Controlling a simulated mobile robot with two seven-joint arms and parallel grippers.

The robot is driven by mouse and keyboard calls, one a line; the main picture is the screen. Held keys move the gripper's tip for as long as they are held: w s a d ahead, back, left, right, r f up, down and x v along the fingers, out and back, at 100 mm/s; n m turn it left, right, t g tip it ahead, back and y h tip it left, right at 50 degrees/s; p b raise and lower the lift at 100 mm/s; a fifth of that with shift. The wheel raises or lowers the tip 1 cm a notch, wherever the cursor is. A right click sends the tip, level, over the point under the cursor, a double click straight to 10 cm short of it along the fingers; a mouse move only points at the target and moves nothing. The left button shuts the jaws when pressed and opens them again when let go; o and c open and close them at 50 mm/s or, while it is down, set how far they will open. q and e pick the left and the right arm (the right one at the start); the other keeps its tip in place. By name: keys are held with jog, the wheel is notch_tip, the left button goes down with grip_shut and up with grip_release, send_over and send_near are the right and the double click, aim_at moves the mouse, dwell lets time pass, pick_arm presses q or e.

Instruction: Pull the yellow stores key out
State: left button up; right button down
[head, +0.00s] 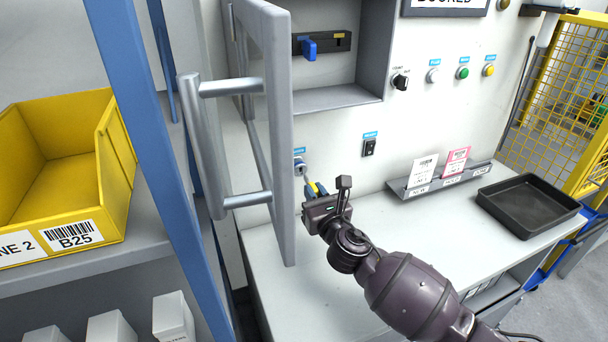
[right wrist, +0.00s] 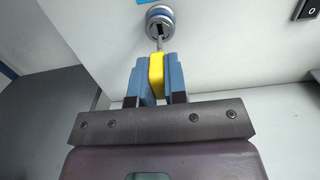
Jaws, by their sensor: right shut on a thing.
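The yellow stores key (right wrist: 156,76) is between the two blue fingertips of my right gripper (right wrist: 156,80), which is shut on its yellow head. Its thin metal shank points at the round metal lock (right wrist: 160,20) on the white wall panel. The shank meets the lock's face in the right wrist view; I cannot tell how much of it is inside. In the head view my right gripper (head: 317,189) is just below and right of the lock (head: 299,167), and the fingers mostly hide the key. My left gripper is not in view.
An open grey cabinet door (head: 282,140) with a bar handle stands close left of my right gripper. A black rocker switch (head: 369,147) and a card rack (head: 440,180) are to the right. A black tray (head: 528,201) lies on the white worktop. A yellow bin (head: 70,180) sits on the left shelf.

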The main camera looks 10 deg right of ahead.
jog(key=shift+s, duration=0.1)
dwell(0.3)
jog(key=shift+s, duration=0.15)
jog(key=p+v, duration=0.2)
jog(key=v, duration=0.4)
jog(key=shift+s, duration=0.35)
